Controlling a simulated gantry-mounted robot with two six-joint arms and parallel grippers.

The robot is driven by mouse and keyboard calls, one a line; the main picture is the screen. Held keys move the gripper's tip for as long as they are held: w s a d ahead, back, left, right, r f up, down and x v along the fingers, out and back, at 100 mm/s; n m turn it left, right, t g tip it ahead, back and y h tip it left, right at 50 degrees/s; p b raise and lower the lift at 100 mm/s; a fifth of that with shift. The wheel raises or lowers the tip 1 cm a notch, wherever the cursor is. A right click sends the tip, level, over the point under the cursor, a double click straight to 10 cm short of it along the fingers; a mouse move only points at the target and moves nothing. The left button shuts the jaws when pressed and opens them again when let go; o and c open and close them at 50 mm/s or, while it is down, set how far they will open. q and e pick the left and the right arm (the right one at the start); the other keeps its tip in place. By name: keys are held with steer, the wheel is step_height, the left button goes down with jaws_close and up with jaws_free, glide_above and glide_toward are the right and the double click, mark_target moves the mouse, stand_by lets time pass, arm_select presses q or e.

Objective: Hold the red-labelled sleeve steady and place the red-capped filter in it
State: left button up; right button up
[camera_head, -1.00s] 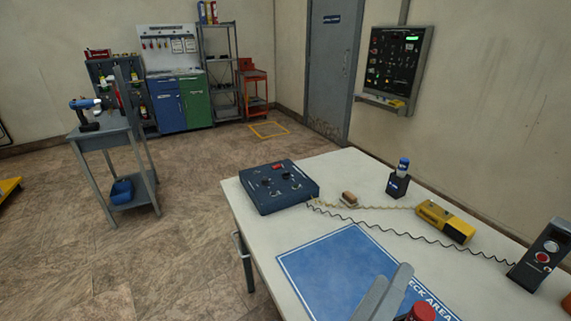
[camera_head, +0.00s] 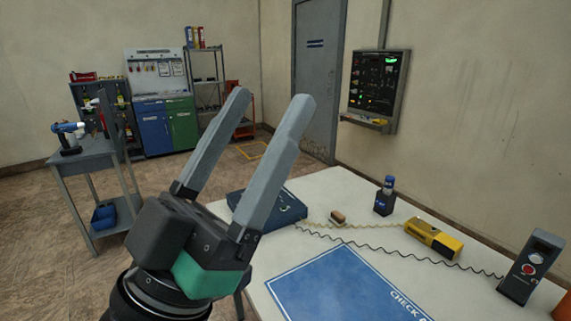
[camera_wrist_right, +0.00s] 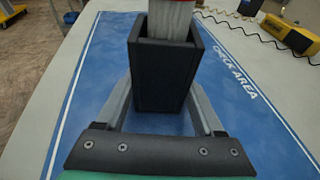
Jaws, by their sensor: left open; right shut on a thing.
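In the right wrist view, the sleeve (camera_wrist_right: 162,80) is a dark, open-topped square box standing upright over the blue mat. My right gripper (camera_wrist_right: 162,88) is shut on it, one finger along each side. No red label shows on the sleeve's visible face. In the head view, my left gripper (camera_head: 271,100) is open and empty, raised at the table's left side. The sleeve and filter are outside the head view.
The blue check-area mat (camera_head: 345,290) lies on the white table. Behind it are a dark blue control box (camera_head: 285,207), a brown block (camera_head: 337,217), a small dark holder with a blue-topped bottle (camera_head: 385,200), a yellow device (camera_head: 433,238) and a black unit (camera_head: 530,268) with coiled cords.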

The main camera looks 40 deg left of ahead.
steer(key=o, duration=1)
